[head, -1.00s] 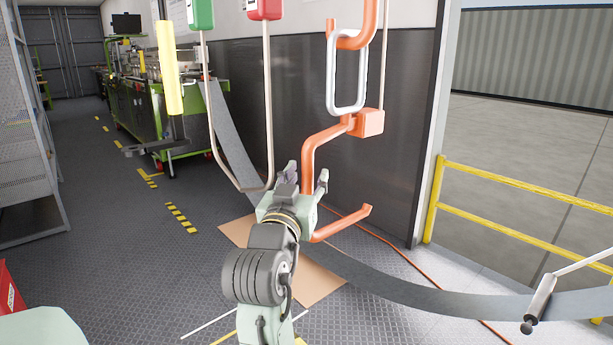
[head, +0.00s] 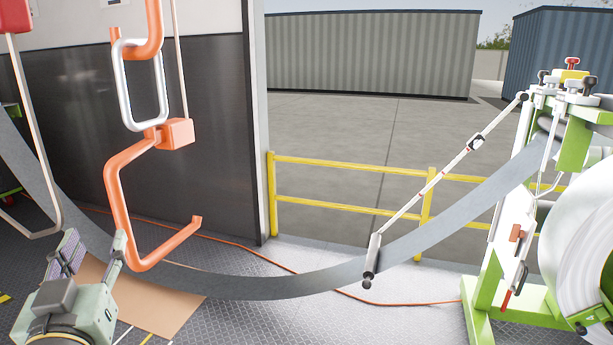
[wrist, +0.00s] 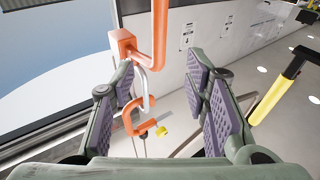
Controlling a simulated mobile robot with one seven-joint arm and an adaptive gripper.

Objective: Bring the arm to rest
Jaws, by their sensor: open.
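My gripper (head: 92,255) is at the lower left of the head view, pointing up, with its fingers spread and nothing between them. In the wrist view the two purple-padded fingers (wrist: 165,100) stand wide apart. An orange hook (head: 115,195) hangs from a silver link (head: 122,85) just behind and right of my gripper. In the head view one finger overlaps the hook's lower bend; I cannot tell whether they touch. The wrist view shows orange hook parts (wrist: 158,35) beyond the fingers.
A grey strip (head: 300,285) sags across to a green-framed roll stand (head: 480,300) at right. A white rod with a roller (head: 372,262) meets it. A yellow railing (head: 340,163) borders the doorway. A cardboard sheet (head: 165,305) and orange cable (head: 410,303) lie on the floor.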

